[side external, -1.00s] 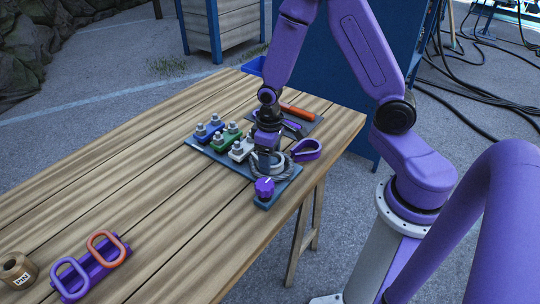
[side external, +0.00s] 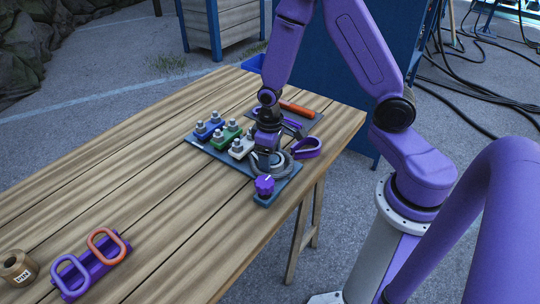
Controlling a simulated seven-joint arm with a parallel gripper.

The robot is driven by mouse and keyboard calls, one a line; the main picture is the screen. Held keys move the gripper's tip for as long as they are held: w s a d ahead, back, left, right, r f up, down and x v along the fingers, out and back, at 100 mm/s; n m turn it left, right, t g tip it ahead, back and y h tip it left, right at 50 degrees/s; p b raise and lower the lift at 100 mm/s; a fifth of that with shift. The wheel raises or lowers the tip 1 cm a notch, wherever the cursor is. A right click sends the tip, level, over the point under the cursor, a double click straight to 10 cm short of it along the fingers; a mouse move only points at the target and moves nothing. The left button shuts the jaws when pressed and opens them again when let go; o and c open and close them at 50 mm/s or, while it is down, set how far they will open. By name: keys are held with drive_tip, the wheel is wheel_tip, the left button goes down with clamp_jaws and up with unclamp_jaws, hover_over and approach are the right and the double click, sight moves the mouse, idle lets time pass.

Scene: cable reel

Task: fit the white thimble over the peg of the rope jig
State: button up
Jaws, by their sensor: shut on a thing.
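The rope jig is a dark grey board (side external: 205,148) near the table's right edge, with blue, green and white bolted blocks in a row. My gripper (side external: 267,160) points down over the board, just right of the white block (side external: 241,149). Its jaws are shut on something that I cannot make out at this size. A pale grey ring shape (side external: 283,165) lies at the fingertips; I cannot tell whether it is the white thimble. The peg is hidden. A purple loop (side external: 320,143) sits right beside the gripper; I cannot tell whether they touch.
A purple knob (side external: 264,186) stands on the board's near end. A purple rack (side external: 98,277) at lower left holds a lavender loop (side external: 59,272) and an orange loop (side external: 118,243). A brown roll (side external: 15,267) is beside it. The table's middle is clear. An orange-handled tool (side external: 297,109) lies behind.

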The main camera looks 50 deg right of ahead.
drive_tip(key=o, duration=1.3)
drive_tip(key=shift+c, duration=0.2)
wheel_tip(320, 180, up, 16)
drive_tip(key=r, duration=0.1)
drive_tip(key=s+a+n, duration=0.2)
drive_tip(key=s+n, duration=0.2)
drive_tip(key=s, duration=0.6)
drive_tip(key=s+a+n, duration=0.3)
drive_tip(key=s+n, duration=0.2)
drive_tip(key=s, duration=0.5)
drive_tip(key=shift+s+a+r, duration=0.15)
drive_tip(key=shift+s+r, duration=0.1)
drive_tip(key=shift+s, duration=0.15)
